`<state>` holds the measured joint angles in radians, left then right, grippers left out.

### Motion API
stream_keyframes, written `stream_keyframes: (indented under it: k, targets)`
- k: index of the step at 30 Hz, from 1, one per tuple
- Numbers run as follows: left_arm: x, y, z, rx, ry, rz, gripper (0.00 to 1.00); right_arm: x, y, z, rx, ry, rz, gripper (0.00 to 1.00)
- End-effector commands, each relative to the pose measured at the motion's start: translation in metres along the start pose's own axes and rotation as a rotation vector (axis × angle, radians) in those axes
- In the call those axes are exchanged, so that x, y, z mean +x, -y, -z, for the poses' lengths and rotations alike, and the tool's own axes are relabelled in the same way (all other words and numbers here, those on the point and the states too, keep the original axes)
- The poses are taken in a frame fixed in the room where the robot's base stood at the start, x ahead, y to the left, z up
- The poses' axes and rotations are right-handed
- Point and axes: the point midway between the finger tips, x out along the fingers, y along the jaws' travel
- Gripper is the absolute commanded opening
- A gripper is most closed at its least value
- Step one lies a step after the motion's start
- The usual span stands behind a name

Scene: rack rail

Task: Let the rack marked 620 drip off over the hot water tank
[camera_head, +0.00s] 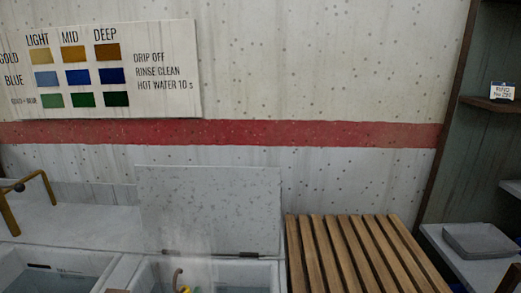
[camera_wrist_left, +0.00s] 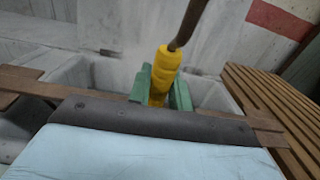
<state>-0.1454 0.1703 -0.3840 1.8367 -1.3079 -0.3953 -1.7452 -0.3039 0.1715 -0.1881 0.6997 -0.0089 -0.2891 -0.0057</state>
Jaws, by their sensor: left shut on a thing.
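My left gripper (camera_wrist_left: 160,92) has its green fingers closed on a yellow grip (camera_wrist_left: 163,70) with a brown hooked rod above it. The rack body below the grip is hidden, and no number 620 is readable. My right gripper is not in view.
A second tank (camera_head: 50,268) is at the left, with a brass bracket (camera_head: 12,222) behind it. A slatted wooden rack top (camera_head: 350,250) is right of the middle tank. A wall chart (camera_head: 100,70) lists drip off, rinse clean and hot water. A grey tray (camera_head: 478,240) sits far right.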

Motion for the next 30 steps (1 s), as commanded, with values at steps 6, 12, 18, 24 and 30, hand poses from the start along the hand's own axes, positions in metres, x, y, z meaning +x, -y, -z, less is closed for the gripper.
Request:
stream_keyframes:
  k: [6,12,18,24,30]
  targets:
    - [0.012,0.0,-0.003,0.0,0.006,0.0,0.0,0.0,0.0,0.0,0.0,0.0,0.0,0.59]
    - [0.025,0.0,-0.003,0.0,0.006,-0.001,0.0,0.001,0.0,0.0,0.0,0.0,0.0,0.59]
    - [0.034,0.0,-0.003,-0.001,0.006,0.0,0.0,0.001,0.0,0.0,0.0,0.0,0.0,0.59]
    - [0.035,0.0,-0.002,0.0,0.005,0.0,0.0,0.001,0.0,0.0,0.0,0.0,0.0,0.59]
    - [0.034,0.0,-0.002,0.0,0.005,0.0,0.0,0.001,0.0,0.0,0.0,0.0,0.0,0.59]
